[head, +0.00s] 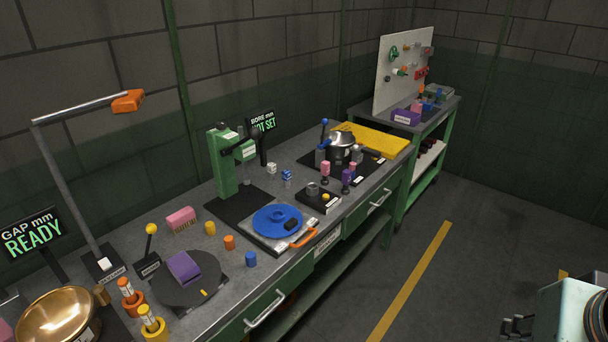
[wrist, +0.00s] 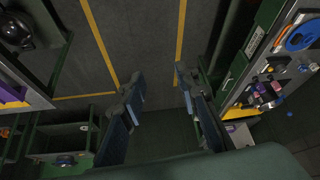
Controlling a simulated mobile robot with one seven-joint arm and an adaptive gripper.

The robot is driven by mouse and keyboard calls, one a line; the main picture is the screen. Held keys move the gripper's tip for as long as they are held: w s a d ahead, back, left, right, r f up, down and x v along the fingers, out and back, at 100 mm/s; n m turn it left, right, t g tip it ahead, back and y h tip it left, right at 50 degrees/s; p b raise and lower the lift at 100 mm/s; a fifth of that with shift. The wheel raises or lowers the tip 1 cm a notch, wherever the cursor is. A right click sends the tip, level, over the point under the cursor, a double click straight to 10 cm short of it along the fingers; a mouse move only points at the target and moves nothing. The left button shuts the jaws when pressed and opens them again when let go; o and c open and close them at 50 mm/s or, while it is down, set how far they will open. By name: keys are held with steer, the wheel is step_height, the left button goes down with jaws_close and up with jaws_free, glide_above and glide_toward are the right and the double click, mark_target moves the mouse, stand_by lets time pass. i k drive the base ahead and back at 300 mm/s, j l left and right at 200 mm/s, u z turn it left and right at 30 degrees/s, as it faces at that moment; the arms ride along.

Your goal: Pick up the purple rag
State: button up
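A purple folded-looking block (head: 184,268) lies on a dark round plate (head: 205,290) at the front left of the bench; it may be the purple rag, but its cloth texture is not clear. Another purple item (head: 405,117), a labelled box shape, sits on the far cart. My gripper (head: 512,327) shows partly at the lower right in the head view, over the floor and far from both. In the wrist view my gripper (wrist: 158,88) has its two fingers spread, with only floor between them. A purple patch (wrist: 10,95) shows at that view's left edge.
The bench holds a green press (head: 222,165), a blue disc (head: 278,220), a pot (head: 342,147), a yellow mat (head: 370,138), a brass bowl (head: 58,315) and a tall lamp-like post (head: 70,185). A pegboard (head: 403,70) stands on the far cart.

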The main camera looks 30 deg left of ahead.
mark_target(184, 270)
steer(key=u, duration=2.2)
